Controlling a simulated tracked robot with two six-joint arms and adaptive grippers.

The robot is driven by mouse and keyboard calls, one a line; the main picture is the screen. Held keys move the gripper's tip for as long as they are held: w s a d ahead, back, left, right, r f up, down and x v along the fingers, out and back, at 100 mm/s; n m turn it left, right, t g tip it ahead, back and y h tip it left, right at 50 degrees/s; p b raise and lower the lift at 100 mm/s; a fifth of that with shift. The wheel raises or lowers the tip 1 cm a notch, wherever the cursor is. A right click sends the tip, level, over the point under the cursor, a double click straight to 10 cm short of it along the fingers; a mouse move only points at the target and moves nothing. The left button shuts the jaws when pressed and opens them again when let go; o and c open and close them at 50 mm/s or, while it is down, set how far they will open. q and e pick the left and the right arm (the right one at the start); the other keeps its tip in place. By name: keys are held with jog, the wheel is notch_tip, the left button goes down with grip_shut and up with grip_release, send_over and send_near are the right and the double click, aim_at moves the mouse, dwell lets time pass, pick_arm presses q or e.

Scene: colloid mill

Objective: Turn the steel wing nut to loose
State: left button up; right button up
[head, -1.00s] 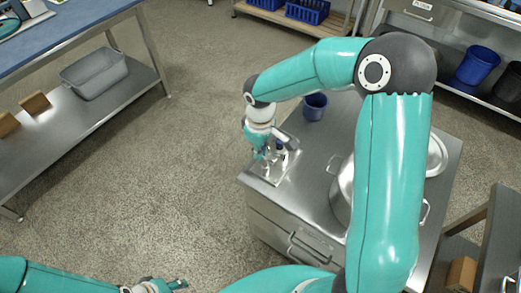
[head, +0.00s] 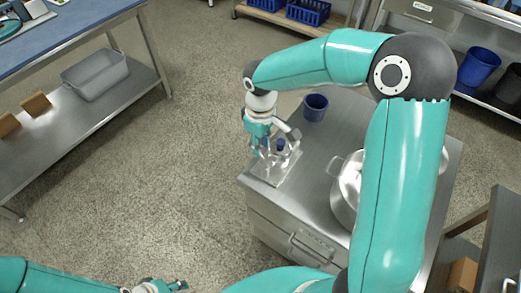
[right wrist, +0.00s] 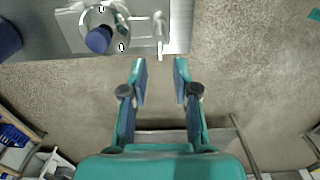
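The small steel mill (head: 284,158) with a dark blue top stands on a steel base plate (head: 270,176) at the cabinet's left corner. In the right wrist view its round body (right wrist: 119,31) and blue top show at the upper left. A slim steel part (right wrist: 159,27) with a pale end stands beside it, near the counter edge; I cannot tell whether this is the wing nut. My right gripper (right wrist: 161,62) is open and empty, its fingertips apart from the mill, pointing past the counter edge. In the head view it hangs at the mill's left. My left gripper (head: 178,285) is at the bottom edge, its opening unclear.
A blue cup (head: 315,107) stands behind the mill on the steel cabinet top (head: 318,150). A steel pot (head: 346,190) stands to the right, partly behind my right arm. Open floor lies left of the cabinet, before a bench with a grey bin (head: 95,75).

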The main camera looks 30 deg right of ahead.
notch_tip(320, 180, up, 8)
dwell(0.6)
jog(key=s+a+f+m+y, duration=0.15)
jog(key=a+f, duration=0.25)
jog(key=f, duration=0.5)
jog(key=s+a+f+y, duration=0.15)
jog(key=a+f, duration=0.35)
jog(key=f, duration=0.5)
jog(key=s+a+f+m+y, duration=0.1)
jog(key=s+a+f+m, duration=0.3)
jog(key=s+f, duration=0.8)
jog(key=shift+s+m+t, duration=0.3)
jog(key=shift+s+m, duration=0.1)
jog(key=shift+m, duration=0.25)
jog(key=shift+a+f, duration=0.1)
